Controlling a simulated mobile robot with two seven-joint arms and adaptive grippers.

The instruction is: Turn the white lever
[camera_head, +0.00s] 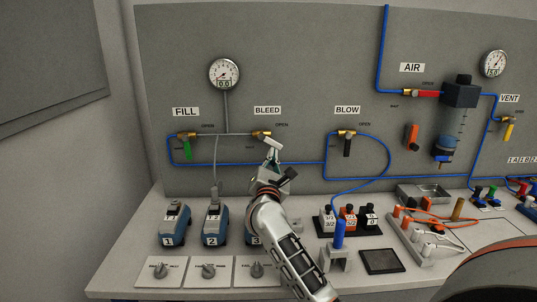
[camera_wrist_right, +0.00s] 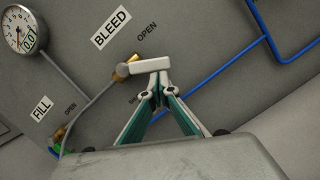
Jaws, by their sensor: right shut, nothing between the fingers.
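The white lever (camera_wrist_right: 150,67) sits on the brass BLEED valve (camera_wrist_right: 126,66) on the grey panel. In the head view the lever (camera_head: 273,143) points right and down from the valve (camera_head: 261,134), with my right gripper (camera_head: 271,156) just below it. In the wrist view my right gripper (camera_wrist_right: 157,88) is shut and empty, its fingertips right at the lever's underside near its free end. They look touching or very close; I cannot tell which. My left gripper is not in view.
The FILL valve has a green lever (camera_head: 188,148), and the BLOW valve a black lever (camera_head: 347,147). Blue tubing (camera_head: 250,164) runs along the panel. Blue numbered units (camera_head: 175,224), black blocks and a metal tray (camera_head: 424,193) stand on the bench below.

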